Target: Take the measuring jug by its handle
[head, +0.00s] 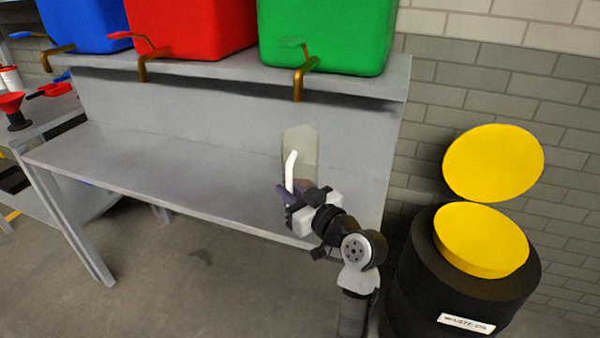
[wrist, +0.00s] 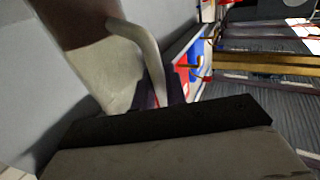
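The measuring jug (head: 305,148) is a pale, see-through vessel with a white handle (head: 291,168) on its left side. It appears upright at the right end of the grey bench; its base is hidden by my gripper. My gripper (head: 291,190) is at the lower part of the handle. In the wrist view the jug body (wrist: 108,75) has a brownish part at the top left. The white handle (wrist: 146,55) curves down to the dark purple fingers (wrist: 163,97), its end apparently between them. The gap between the fingers is too hidden to show whether they are closed.
The grey bench (head: 170,165) is clear to the left. Above it stand blue (head: 85,22), red (head: 190,25) and green (head: 328,35) containers with brass taps; the green one's tap (head: 299,82) overhangs the jug. A black waste drum (head: 450,290) with yellow lids stands right.

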